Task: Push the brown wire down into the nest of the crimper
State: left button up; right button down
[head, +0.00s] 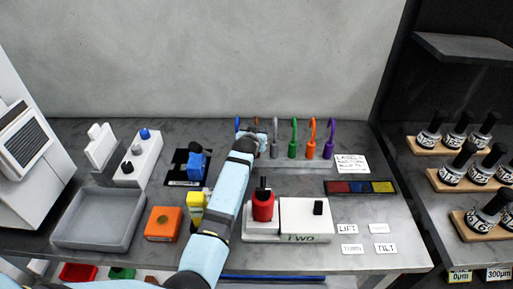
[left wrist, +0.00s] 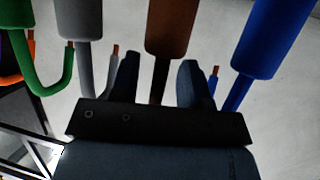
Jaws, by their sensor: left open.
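The brown wire (left wrist: 172,28) hangs in the left wrist view, its thick brown sleeve above and a thin dark part below. My left gripper (left wrist: 160,75) is open, with one finger on each side of the brown wire's lower part; I cannot tell whether either touches it. In the head view my left gripper (head: 250,136) is at the back rack, and it mostly hides the brown wire there. I cannot tell for certain which device is the crimper. My right gripper is not in view.
Beside the brown wire are a blue wire (left wrist: 262,40) and a grey wire (left wrist: 98,35). Green (head: 293,145), orange (head: 311,148) and purple (head: 329,148) wires stand farther right. A red cylinder (head: 262,207), an orange block (head: 163,224) and a grey tray (head: 100,238) stand nearer.

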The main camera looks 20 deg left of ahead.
pick_arm(q)
jog(key=shift+s+r, duration=0.25)
jog(key=shift+r, duration=0.05)
jog(key=shift+s+d+r, duration=0.15)
jog(key=shift+s+r, duration=0.05)
jog(key=shift+c, duration=1.3)
jog(key=c, duration=0.4)
jog(key=shift+f, duration=0.1)
grip_shut()
jog(key=shift+f, duration=0.1)
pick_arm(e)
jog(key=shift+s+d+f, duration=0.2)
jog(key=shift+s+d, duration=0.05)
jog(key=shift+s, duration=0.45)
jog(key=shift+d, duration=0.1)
